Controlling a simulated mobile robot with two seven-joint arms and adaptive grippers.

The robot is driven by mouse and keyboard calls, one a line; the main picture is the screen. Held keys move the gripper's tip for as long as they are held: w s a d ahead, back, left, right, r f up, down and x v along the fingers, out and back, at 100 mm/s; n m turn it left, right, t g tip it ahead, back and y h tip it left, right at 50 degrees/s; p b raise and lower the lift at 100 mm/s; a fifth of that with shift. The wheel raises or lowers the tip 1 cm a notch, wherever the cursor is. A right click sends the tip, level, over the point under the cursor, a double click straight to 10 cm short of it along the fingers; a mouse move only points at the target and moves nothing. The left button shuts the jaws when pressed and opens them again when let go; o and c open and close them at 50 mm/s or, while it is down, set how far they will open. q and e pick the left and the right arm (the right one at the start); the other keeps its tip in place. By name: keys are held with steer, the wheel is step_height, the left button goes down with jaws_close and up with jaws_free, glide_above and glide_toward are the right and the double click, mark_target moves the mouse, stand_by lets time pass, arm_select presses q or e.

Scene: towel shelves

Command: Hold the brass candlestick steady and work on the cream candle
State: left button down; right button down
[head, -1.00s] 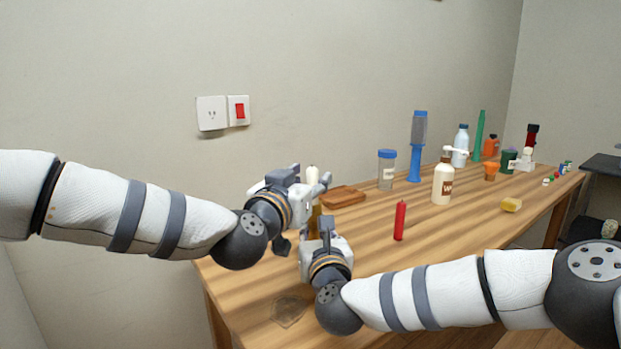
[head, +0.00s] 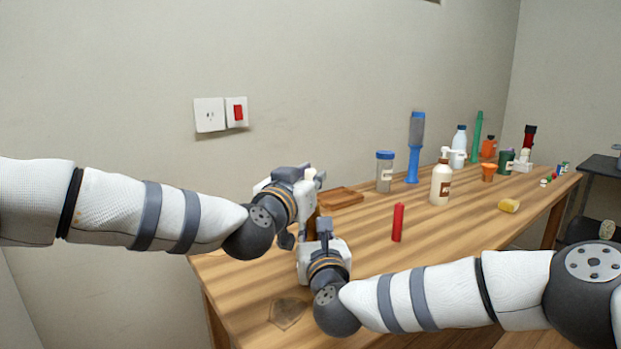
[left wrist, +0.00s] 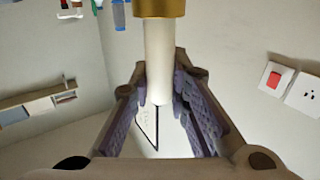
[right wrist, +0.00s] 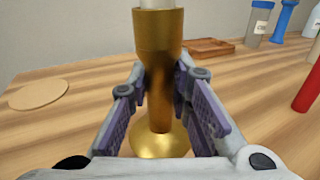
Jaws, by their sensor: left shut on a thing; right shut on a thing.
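The brass candlestick (right wrist: 157,45) stands upright on the table, its round base (right wrist: 160,142) resting on the wood. My right gripper (right wrist: 160,100) is shut on its stem; in the head view this gripper (head: 325,232) hides most of the candlestick. The cream candle (left wrist: 159,55) is upright, its lower end at the brass cup (left wrist: 160,8); how deep it sits is hidden. My left gripper (left wrist: 165,95) is shut on the candle's upper part, above my right one. In the head view the left gripper (head: 312,180) largely covers the candle.
A wooden tray (head: 340,197) lies just behind the candlestick. A red candle (head: 397,222) stands to the right, with a lidded jar (head: 384,172), a pump bottle (head: 440,183) and several other items beyond. The wall is close behind.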

arm_select(q)
steer(key=shift+r, duration=2.95)
steer(key=shift+a, duration=0.1)
steer(key=shift+r, duration=2.05)
arm_select(e)
steer(key=c, duration=1.4)
jaws_free()
